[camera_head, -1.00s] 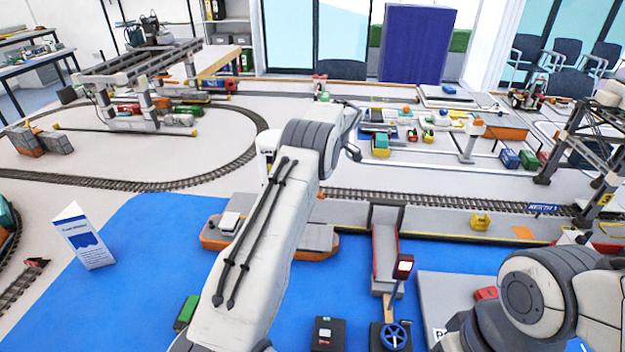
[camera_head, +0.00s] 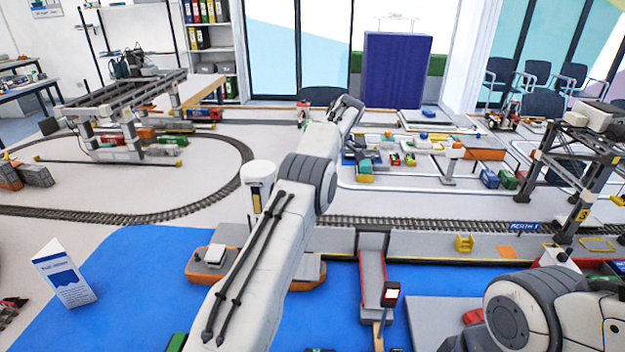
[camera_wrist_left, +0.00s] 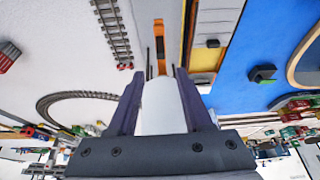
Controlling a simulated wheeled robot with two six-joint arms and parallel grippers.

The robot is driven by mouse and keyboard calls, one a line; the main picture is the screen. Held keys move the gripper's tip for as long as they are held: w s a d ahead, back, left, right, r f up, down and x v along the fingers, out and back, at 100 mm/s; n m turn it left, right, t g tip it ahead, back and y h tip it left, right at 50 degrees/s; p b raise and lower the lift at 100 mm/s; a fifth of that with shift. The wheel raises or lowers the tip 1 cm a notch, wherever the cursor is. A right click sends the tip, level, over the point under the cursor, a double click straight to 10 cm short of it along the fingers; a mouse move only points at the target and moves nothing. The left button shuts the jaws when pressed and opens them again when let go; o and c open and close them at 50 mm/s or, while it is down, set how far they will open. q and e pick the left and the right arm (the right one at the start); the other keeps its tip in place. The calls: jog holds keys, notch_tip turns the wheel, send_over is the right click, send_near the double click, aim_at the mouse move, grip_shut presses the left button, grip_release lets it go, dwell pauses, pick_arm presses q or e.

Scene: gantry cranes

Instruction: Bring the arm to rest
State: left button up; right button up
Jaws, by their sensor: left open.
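My left arm rises through the middle of the head view and bends away at its upper end; its gripper is hidden or out of sight there. In the left wrist view my left gripper (camera_wrist_left: 161,76) is open, with its two dark fingers apart. A smooth white shape (camera_wrist_left: 160,108) shows between the fingers; I cannot tell whether it is part of the gripper or a thing beyond. My right arm shows only as a rounded grey and white joint at the lower right of the head view. Its gripper is out of view.
A blue mat (camera_head: 140,262) carries an orange-edged boat (camera_head: 206,268) and a folded card (camera_head: 64,273). A white post (camera_head: 258,178) stands beside my left arm. Gantry cranes (camera_head: 128,100) (camera_head: 580,165) stand left and right. Curved track (camera_head: 130,214) crosses the pale table.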

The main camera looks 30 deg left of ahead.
dwell(0.5)
pick_arm(q)
jog(key=s+d+r+m+t+h, duration=0.1)
jog(key=s+d+r+m, duration=0.3)
jog(key=d, duration=0.4)
jog(key=s+d+r+m+h, duration=0.1)
jog(key=s+d+m, duration=0.3)
jog(key=d+m, duration=0.3)
jog(key=s+d+r+m+t+h, duration=0.1)
jog(key=s+d+r+m, duration=0.25)
jog(key=d, duration=0.65)
jog(key=s+d+f+m+h, duration=0.1)
jog(key=s+d+m, duration=0.25)
jog(key=s, duration=0.35)
jog(key=s+d+m, duration=0.2)
jog(key=s+m, duration=0.2)
jog(key=s, duration=0.3)
jog(key=s+a+f+m, duration=0.1)
jog(key=s+m, duration=0.3)
jog(key=s, duration=0.4)
jog(key=s+f+m+h, duration=0.1)
jog(key=s+f+m, duration=0.3)
jog(key=s, duration=0.5)
jog(key=shift+s+a, duration=0.2)
jog(key=shift+a, duration=0.15)
jog(key=shift+f, duration=0.1)
